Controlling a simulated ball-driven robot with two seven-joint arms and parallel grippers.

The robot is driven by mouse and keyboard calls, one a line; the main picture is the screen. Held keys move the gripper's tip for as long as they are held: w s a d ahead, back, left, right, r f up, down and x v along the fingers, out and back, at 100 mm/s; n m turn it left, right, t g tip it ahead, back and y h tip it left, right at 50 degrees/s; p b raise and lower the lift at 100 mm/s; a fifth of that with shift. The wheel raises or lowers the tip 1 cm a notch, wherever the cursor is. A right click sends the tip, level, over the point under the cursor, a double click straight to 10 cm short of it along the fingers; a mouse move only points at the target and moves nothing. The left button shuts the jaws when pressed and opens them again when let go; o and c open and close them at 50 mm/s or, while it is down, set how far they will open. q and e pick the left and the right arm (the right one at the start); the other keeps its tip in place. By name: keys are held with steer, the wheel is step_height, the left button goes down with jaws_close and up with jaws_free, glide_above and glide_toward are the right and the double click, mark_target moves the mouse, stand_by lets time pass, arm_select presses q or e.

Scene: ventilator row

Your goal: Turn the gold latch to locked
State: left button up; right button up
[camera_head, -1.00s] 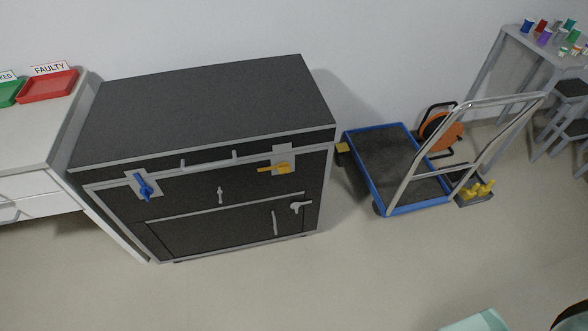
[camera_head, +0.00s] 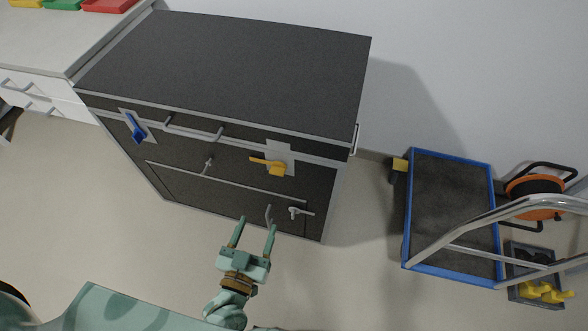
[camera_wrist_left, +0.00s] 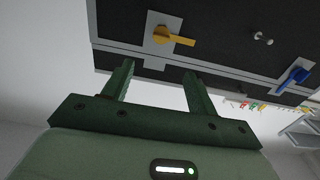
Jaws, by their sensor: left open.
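The gold latch (camera_head: 268,165) sits on a light plate at the right of the dark cabinet's (camera_head: 230,65) front, its handle pointing left and roughly level in the head view. It also shows in the left wrist view (camera_wrist_left: 174,38), beyond the fingers. A blue latch (camera_head: 137,129) is on a similar plate at the left of the front. My left gripper (camera_head: 254,226) is open and empty, in front of the cabinet and below the gold latch in the picture, apart from it. My right gripper is not in view.
A blue-edged cart (camera_head: 452,205) with a metal push handle stands right of the cabinet. An orange reel (camera_head: 535,197) is beyond it. A white counter (camera_head: 75,38) with trays adjoins the cabinet's left. The floor before the cabinet is clear.

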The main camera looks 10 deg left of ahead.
arm_select(q)
steer(key=b, duration=0.1)
glide_toward(275, 174)
steer(key=w+b, duration=0.1)
steer(key=w, duration=0.2)
steer(key=w+b, duration=0.1)
steer(key=w, duration=0.1)
steer(key=w+b, duration=0.1)
steer(key=w, duration=0.2)
steer(key=shift+w+d, duration=0.25)
steer(key=shift+w, duration=0.1)
steer(key=shift+w+r, duration=0.1)
steer(key=shift+w, duration=0.25)
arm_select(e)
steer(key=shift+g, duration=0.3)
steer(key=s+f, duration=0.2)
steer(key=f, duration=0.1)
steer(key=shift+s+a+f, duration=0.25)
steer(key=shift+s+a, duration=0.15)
arm_select(q)
jaws_close()
steer(key=shift+a, duration=0.1)
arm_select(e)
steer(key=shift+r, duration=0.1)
